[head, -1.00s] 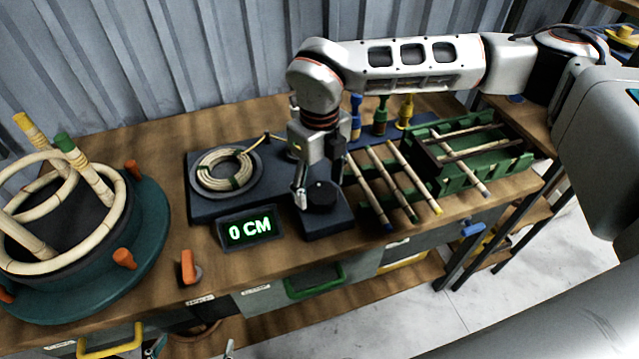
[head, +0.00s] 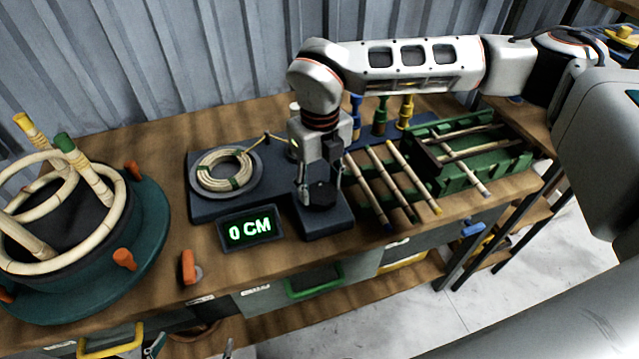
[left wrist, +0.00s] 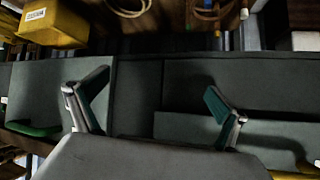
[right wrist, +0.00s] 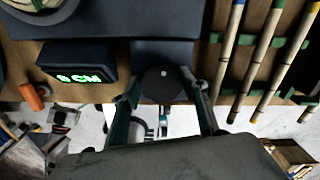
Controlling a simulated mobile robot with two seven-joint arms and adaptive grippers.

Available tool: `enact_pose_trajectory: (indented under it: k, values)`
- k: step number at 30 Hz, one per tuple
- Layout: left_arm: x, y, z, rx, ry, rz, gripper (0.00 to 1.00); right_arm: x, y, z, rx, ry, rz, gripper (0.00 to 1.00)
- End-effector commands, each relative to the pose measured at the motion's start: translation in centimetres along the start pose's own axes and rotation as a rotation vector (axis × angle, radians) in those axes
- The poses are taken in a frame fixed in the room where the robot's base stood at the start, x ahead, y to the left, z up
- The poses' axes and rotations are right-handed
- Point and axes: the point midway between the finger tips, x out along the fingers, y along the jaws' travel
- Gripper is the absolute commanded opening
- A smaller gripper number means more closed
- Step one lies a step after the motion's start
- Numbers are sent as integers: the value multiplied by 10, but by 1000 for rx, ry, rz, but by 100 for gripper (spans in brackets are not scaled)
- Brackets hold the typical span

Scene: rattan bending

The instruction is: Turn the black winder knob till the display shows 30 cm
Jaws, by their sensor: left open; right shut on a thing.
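The black winder knob (head: 321,194) sits on the dark block at the right end of the winder. My right gripper (head: 320,196) points down over it with a finger on each side and is shut on it. In the right wrist view the round knob (right wrist: 162,85) shows between the two fingertips (right wrist: 163,98). The display (head: 250,229) reads 0 CM in green; it also shows in the right wrist view (right wrist: 80,77). A coil of pale rattan (head: 224,169) lies on the winder's round plate. My left gripper (left wrist: 155,100) is open and empty in front of the grey drawers.
Loose rattan poles (head: 390,180) lie on a green rack right of the knob. A teal round bending form (head: 140,235) with orange pegs fills the left end. Blue, green and yellow posts (head: 380,115) stand at the back.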

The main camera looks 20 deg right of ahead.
Motion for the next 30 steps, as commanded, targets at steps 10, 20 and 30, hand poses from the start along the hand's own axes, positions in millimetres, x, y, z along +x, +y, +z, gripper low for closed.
enact_pose_trajectory:
  k: [10,20,30]
  values:
    - [0,0,0,0,-1,0,100,0,-3,-1,317,2,0,22]
    - [0,0,1,0,-4,0,100,0,-5,-2,631,3,0,22]
    - [0,0,1,0,-3,0,100,0,-6,-4,952,2,-1,22]
